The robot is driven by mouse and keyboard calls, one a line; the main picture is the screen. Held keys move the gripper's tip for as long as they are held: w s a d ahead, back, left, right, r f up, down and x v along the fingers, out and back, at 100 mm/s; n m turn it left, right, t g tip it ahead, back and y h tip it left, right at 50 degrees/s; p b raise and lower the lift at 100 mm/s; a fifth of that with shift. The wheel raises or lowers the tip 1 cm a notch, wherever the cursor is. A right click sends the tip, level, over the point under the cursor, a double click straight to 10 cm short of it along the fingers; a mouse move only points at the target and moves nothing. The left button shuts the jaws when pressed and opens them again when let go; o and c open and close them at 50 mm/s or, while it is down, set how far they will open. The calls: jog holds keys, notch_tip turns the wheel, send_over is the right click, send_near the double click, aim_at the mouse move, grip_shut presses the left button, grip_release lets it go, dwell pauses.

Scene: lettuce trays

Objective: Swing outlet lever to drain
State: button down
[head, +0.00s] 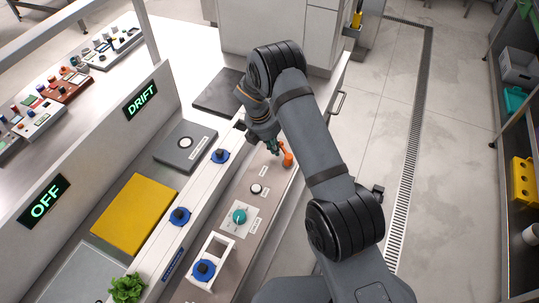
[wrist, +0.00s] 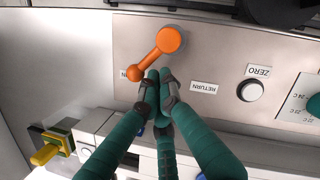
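The orange outlet lever (head: 287,155) sits at the far end of the brown control panel in the head view. In the wrist view its round hub (wrist: 169,39) is at the top and its arm slants down left to a ball knob (wrist: 133,73). The knob covers most of a label; only a letter or so shows. A RETURN label (wrist: 204,88) lies to the right. My gripper (wrist: 158,82) has its green fingers drawn together with dark tips just right of the knob. I see nothing between them. Whether they touch the lever is unclear. My gripper (head: 273,148) is left of the lever in the head view.
A white ZERO button (wrist: 250,90) and a teal dial (head: 239,216) are on the same panel. Blue knobs (head: 180,216) line the white rail beside it. A yellow plate (head: 135,213) and lettuce (head: 127,288) lie to the left.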

jog(key=a, duration=0.1)
jog(key=s+a+b, duration=0.1)
jog(key=a, duration=0.2)
jog(key=shift+s+f, duration=0.1)
jog(key=shift+s, duration=0.15)
jog(key=b+v, duration=0.2)
jog(key=v, duration=0.7)
jog(key=shift+s, duration=0.2)
